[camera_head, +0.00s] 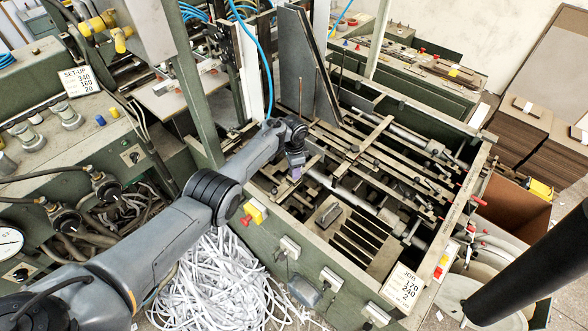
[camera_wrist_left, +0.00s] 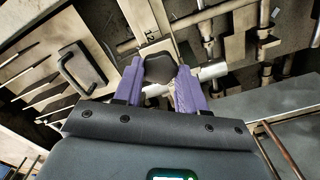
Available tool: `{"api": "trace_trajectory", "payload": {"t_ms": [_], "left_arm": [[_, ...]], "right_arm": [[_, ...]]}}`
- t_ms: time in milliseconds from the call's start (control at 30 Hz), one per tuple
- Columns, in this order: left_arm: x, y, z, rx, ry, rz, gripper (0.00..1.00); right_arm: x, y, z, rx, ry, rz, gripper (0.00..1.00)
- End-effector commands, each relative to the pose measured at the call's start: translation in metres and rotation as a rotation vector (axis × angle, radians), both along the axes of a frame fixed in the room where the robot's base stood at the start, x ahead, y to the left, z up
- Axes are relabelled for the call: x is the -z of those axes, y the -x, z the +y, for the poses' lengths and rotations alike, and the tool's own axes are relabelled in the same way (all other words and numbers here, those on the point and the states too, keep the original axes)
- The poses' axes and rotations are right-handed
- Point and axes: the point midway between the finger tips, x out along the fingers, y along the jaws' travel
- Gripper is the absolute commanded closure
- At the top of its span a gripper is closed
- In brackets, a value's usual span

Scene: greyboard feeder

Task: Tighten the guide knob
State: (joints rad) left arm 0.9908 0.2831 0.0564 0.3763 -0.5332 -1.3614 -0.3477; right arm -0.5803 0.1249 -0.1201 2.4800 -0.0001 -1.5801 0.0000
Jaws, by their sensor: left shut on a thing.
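The guide knob (camera_wrist_left: 158,69) is a dark, rounded knob in the middle of the left wrist view, in front of a pale metal bar. My left gripper (camera_wrist_left: 160,75) has its two purple fingers on either side of the knob and is shut on it. In the head view my left gripper (camera_head: 295,172) reaches down into the feeder frame near its left side. There the knob is hidden by the gripper or too small to make out. My right gripper is not in view.
Bars and rods cross the green feeder frame (camera_head: 478,190) around my gripper. A slotted plate with a handle (camera_head: 328,215) lies just in front; the handle (camera_wrist_left: 78,68) also shows at left in the wrist view. Upright grey plates (camera_head: 298,65) stand behind. Paper strips (camera_head: 225,280) lie heaped below.

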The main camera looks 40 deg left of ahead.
Motion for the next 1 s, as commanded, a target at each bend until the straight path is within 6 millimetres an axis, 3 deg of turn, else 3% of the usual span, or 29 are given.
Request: {"api": "trace_trajectory", "payload": {"t_ms": [400, 967, 1000], "left_arm": [[-0.0002, -0.0001, -0.0004, 0.206, 0.0, 0.0, 0.9], [-0.0005, -0.0001, -0.0008, 0.239, 0.001, -0.001, 0.9], [-0.0005, 0.0, -0.0009, 0.239, 0.001, -0.001, 0.56]], "right_arm": [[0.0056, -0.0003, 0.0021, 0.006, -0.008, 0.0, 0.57], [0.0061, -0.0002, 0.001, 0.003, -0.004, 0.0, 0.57], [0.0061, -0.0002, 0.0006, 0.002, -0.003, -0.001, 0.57]]}}
